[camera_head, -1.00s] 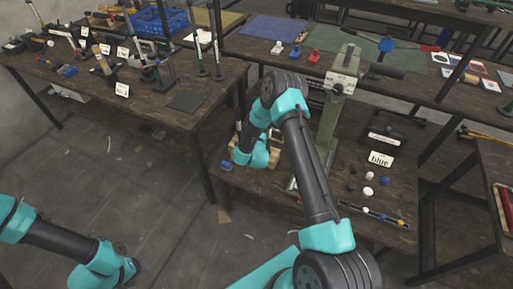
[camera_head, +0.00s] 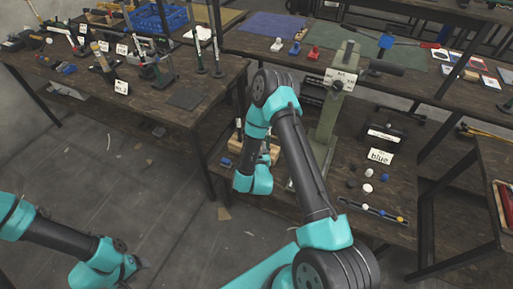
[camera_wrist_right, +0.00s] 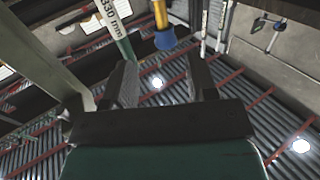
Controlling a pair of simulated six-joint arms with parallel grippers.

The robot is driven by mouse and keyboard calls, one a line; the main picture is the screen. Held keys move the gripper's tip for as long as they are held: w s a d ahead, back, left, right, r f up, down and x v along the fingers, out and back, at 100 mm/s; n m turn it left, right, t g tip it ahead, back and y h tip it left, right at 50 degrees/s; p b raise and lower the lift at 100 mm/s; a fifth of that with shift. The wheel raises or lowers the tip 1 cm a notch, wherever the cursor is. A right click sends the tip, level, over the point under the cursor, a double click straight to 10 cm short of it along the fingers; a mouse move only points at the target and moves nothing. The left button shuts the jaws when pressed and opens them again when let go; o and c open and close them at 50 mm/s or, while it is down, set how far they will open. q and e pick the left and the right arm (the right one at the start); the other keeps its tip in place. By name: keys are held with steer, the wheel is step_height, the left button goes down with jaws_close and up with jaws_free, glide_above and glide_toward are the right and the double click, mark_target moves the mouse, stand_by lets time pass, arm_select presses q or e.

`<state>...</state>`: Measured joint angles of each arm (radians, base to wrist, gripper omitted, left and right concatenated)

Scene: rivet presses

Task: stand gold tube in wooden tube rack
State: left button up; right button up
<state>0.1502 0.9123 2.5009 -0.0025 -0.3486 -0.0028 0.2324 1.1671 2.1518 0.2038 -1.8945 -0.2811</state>
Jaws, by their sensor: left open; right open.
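In the right wrist view, a gold tube (camera_wrist_right: 160,12) with a blue end (camera_wrist_right: 165,39) shows at the top, beyond the fingertips of my right gripper (camera_wrist_right: 163,72). That gripper is open, with nothing between its fingers. In the head view my right wrist hangs in front of a light wooden piece (camera_head: 274,153), likely the wooden tube rack, on the low bench. The wrist hides much of it, and I cannot pick out the gold tube there.
A green tube marked 330 mm (camera_wrist_right: 114,28) is left of the gold one in the wrist view. A green-grey press (camera_head: 334,105) stands right of my right arm. A "blue" sign (camera_head: 380,157) and small caps (camera_head: 368,173) lie on the low bench. A cluttered bench (camera_head: 185,97) is at left.

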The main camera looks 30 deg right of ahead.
stand_by(0.8)
steer(key=s+a+f+n+g+y, duration=0.1)
steer(key=s+a+f+g+y, duration=0.1)
steer(key=a+f+g+y, duration=0.25)
steer(key=s+a+n+g+y, duration=0.1)
steer(key=s+a+g+y, duration=0.2)
steer(key=s, duration=0.6)
steer(key=s+a+n+g+y, duration=0.1)
steer(key=s+a+g+y, duration=0.3)
steer(key=s+a+g, duration=0.2)
steer(key=s+g, duration=0.2)
steer(key=s, duration=0.1)
steer(key=shift+s+a+f, duration=0.15)
steer(key=shift+s+f, duration=0.1)
stand_by(0.9)
